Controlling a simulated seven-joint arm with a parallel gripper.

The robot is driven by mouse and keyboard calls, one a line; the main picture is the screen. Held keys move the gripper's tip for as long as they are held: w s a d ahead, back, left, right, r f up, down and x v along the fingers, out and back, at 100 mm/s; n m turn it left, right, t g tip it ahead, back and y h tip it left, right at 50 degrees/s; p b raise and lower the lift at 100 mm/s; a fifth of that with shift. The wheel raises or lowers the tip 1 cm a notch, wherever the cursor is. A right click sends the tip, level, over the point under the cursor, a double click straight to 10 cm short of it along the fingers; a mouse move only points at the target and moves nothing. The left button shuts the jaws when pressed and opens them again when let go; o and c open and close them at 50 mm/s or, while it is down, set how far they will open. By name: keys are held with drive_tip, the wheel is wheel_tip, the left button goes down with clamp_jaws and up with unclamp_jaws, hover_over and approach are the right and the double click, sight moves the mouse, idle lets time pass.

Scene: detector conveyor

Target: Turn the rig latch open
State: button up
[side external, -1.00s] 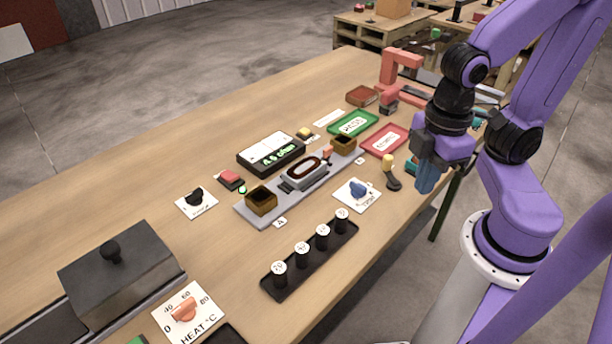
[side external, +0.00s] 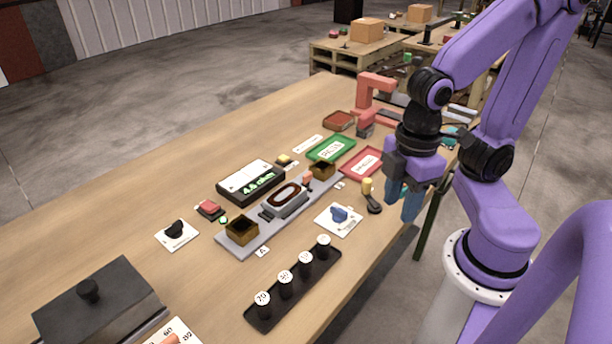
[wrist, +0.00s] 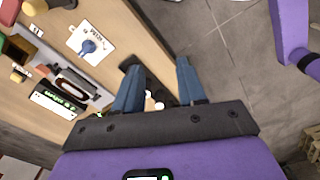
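The rig is a grey plate (side external: 233,243) with a brown open box near each end and an oval-windowed device (side external: 285,202) between them. A small orange-red piece (side external: 307,178) at the device's far end looks like the latch; its exact position is hard to tell. My gripper (side external: 403,197) hangs near the table's right edge, to the right of the rig and clear of it. In the wrist view my gripper (wrist: 160,66) has its two blue fingers apart, with nothing held. The device (wrist: 75,84) shows at the left there; I cannot make out the latch.
A yellow-topped black lever (side external: 368,188) stands just left of my gripper. A blue knob on a white card (side external: 338,218) lies between it and the rig. A meter (side external: 250,182), green tray (side external: 331,149), red tray (side external: 362,163) and black weight rack (side external: 294,290) surround the rig.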

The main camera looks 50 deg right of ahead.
drive_tip(key=w+a+r+n, duration=0.1)
drive_tip(key=w, duration=0.6)
drive_tip(key=r+n, duration=0.1)
drive_tip(key=n, duration=0.3)
hover_over(307, 174)
wheel_tip(307, 174, down, 17)
drive_tip(key=shift+f, duration=0.1)
clamp_jaws()
